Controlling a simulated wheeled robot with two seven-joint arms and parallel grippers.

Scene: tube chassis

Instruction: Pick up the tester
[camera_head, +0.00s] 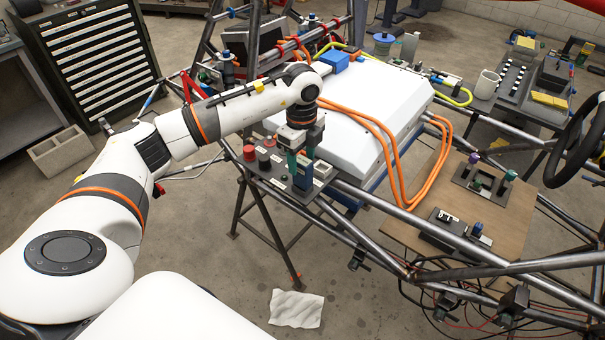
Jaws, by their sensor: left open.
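My left gripper (301,162) points down over a small dark tray (270,182) beside the white box. It is open, with teal fingertips spread. A small dark blue device with a pale face (303,180), which looks like the tester, stands upright in the tray at or just below the fingertips. The fingers partly hide its top, and I cannot tell whether they touch it. My right gripper is out of view.
Red and black round terminals (250,153) stand in the tray left of the gripper. The large white box (370,110) with orange cables (388,160) is close on the right. Chassis tubes (375,208) run past the tray. A wooden board (425,205) holds small fixtures.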

